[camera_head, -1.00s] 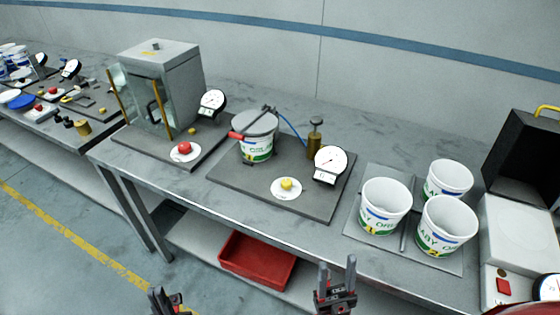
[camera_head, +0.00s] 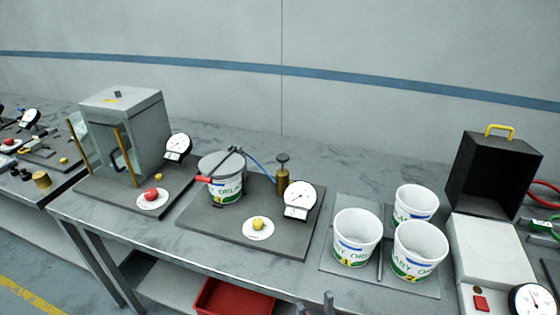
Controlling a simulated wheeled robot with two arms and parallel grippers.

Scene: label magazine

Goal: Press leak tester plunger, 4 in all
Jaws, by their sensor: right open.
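The leak tester is a dark base plate (camera_head: 208,237) on the bench. Its brass plunger (camera_head: 282,180) stands upright at the back, with a dark round knob on a raised stem. A blue hose runs from it towards a white lidded bucket (camera_head: 228,185) held under a clamp with a red handle. A round dial gauge (camera_head: 300,198) stands right of the plunger, and a yellow button (camera_head: 258,223) on a white disc is in front. My right gripper (camera_head: 316,305) is open at the bottom edge, only its fingertips showing, well in front of the plunger and apart from it. My left gripper is out of view.
Three open white buckets (camera_head: 355,238) stand on a tray right of the tester. A black-lidded case (camera_head: 492,172) and a gauge are farther right. A grey cabinet (camera_head: 140,130) with a red button stands left. A red bin (camera_head: 232,297) is under the bench.

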